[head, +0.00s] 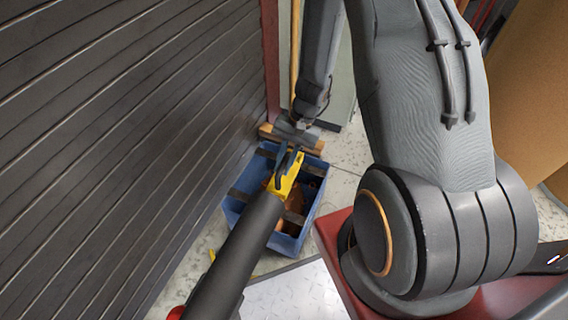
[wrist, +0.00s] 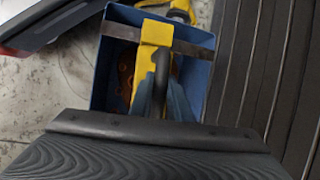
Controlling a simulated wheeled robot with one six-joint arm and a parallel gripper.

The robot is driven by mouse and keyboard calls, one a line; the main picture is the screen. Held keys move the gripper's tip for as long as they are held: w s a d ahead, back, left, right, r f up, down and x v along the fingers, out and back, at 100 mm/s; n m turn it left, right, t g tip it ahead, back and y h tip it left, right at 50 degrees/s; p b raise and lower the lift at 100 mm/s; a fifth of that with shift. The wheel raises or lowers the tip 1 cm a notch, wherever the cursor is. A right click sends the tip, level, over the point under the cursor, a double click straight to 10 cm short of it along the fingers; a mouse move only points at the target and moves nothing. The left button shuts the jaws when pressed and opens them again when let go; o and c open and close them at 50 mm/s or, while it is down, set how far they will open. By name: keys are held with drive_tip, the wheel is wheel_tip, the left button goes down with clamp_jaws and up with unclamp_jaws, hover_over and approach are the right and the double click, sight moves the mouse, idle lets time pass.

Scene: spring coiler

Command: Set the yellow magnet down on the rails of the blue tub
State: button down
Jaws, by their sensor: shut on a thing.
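The blue tub (head: 232,212) stands on the floor beside a dark slatted wall. Grey rails (head: 294,217) cross its open top, and one rail (wrist: 195,47) spans the tub (wrist: 101,75) in the wrist view. My gripper (head: 287,165) is over the tub, shut on the yellow magnet (head: 284,187). In the wrist view the fingers (wrist: 162,88) close around a dark handle on the magnet (wrist: 150,62). The magnet overlaps a rail there. I cannot tell whether it touches the rails. A dark bar hides part of the tub in the head view.
The dark rounded bar (head: 238,255) crosses in front of the tub. The slatted wall (head: 130,130) stands close on the left. Copper-coloured pieces (wrist: 126,70) lie inside the tub. A wooden block (head: 314,150) is behind it. Pale floor (head: 345,180) shows to the right.

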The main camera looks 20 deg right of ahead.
drive_tip(key=shift+f+b, duration=0.3)
drive_tip(key=shift+f, duration=0.2)
idle(0.6)
drive_tip(key=c, duration=1.6)
unclamp_jaws()
